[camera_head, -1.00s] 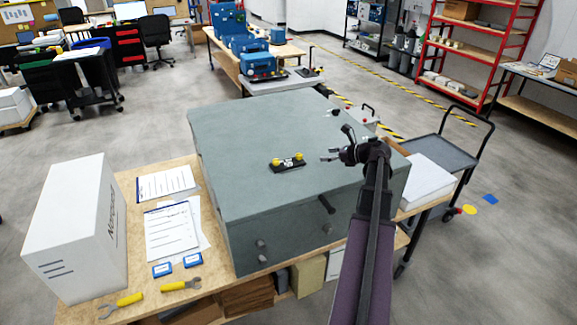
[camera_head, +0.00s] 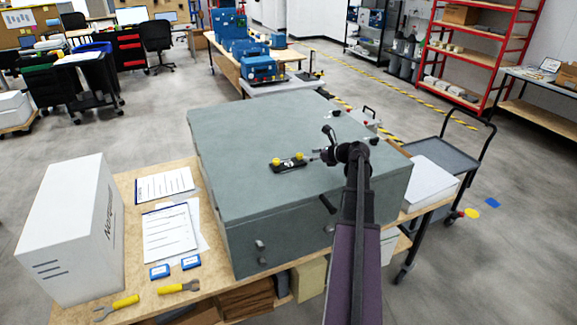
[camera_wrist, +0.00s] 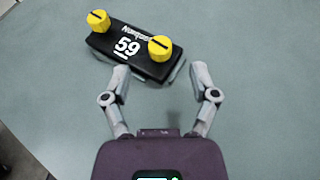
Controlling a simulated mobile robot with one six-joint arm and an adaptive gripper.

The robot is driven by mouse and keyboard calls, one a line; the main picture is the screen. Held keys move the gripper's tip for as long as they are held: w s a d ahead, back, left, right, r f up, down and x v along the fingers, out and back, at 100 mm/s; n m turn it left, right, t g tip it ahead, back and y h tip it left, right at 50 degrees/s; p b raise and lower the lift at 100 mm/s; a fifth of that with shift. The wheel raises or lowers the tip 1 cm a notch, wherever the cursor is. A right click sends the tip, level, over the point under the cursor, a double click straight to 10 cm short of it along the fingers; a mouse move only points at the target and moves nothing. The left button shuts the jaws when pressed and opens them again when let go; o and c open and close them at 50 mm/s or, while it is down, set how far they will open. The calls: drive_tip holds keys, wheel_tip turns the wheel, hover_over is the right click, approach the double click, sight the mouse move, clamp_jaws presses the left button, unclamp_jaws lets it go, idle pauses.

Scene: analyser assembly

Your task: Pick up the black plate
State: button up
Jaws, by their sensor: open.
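The black plate (camera_head: 289,167) lies on top of the grey-green cabinet (camera_head: 235,130). It bears two yellow knobs and white lettering with "59", which show in the wrist view (camera_wrist: 135,52). My gripper (camera_head: 318,156) is just to the right of the plate in the head view. In the wrist view my gripper (camera_wrist: 160,82) is open, with its two fingers apart and pointing at the near long side of the plate. The right finger is close to the plate's right end; whether it touches cannot be told. Nothing is held.
The cabinet top around the plate is mostly clear. A black handle and knobs stick out of its front. A white box (camera_head: 75,230), papers (camera_head: 170,232) and yellow-handled tools (camera_head: 178,287) lie on the wooden table to the left. A cart (camera_head: 440,153) stands at right.

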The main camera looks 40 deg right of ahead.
sight(300, 154)
drive_tip(key=shift+b+x, duration=1.05)
drive_tip(key=shift+x, duration=1.5)
drive_tip(key=shift+f, duration=0.1)
clamp_jaws()
